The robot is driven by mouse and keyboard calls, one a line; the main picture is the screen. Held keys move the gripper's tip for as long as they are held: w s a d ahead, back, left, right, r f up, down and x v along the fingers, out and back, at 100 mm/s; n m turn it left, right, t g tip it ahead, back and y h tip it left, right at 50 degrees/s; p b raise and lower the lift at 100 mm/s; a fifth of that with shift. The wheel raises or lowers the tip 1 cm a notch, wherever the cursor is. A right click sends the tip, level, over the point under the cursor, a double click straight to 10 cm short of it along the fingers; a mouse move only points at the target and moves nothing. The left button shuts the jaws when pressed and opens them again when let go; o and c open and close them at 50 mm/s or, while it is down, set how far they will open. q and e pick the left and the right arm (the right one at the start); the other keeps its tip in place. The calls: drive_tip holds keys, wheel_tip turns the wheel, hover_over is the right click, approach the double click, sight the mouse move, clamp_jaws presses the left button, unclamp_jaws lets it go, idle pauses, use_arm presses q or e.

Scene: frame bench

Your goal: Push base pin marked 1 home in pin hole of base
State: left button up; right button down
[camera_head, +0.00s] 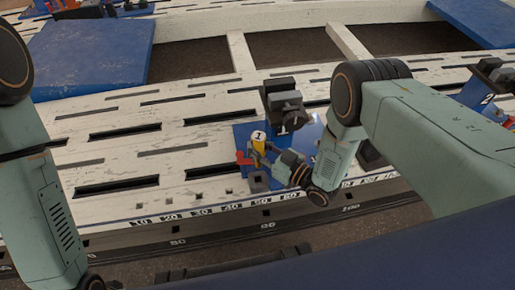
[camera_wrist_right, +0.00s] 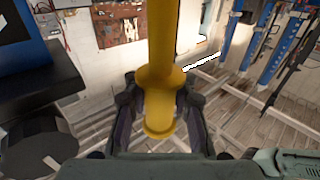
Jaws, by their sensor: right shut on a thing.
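The yellow base pin (camera_head: 259,147) has a white round top marked 1 and stands roughly upright near the front edge of the bench. My right gripper (camera_head: 263,156) is shut on it from the right. In the right wrist view the pin (camera_wrist_right: 160,45) runs up between the two fingers of the gripper (camera_wrist_right: 160,112), with a collar near them. The blue base (camera_head: 242,131) lies under and behind the pin, with dark blocks on it. The pin hole is hidden, and I cannot tell whether the pin's lower end is in it. My left gripper is out of view.
The white slotted bench (camera_head: 120,165) has a numbered scale along its front edge. A small red part (camera_head: 243,158) and a dark block (camera_head: 258,181) sit close to the pin. A dark clamp (camera_head: 284,104) stands behind. A blue panel (camera_head: 95,55) lies at the back left.

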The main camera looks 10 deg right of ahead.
drive_tip(key=shift+f+b, duration=0.3)
drive_tip(key=shift+f, duration=0.3)
drive_tip(key=b, duration=0.4)
hover_over(256, 174)
drive_tip(key=s, duration=0.1)
drive_tip(key=shift+a+f, duration=0.2)
drive_tip(key=shift+f, duration=2.15)
drive_tip(key=shift+f+b, duration=2.6)
drive_tip(key=shift+f, duration=0.2)
drive_tip(key=shift+f+b, duration=0.7)
drive_tip(key=shift+f, duration=0.5)
drive_tip(key=c, duration=1)
unclamp_jaws()
drive_tip(key=shift+s+f, duration=0.1)
drive_tip(key=v, duration=1.2)
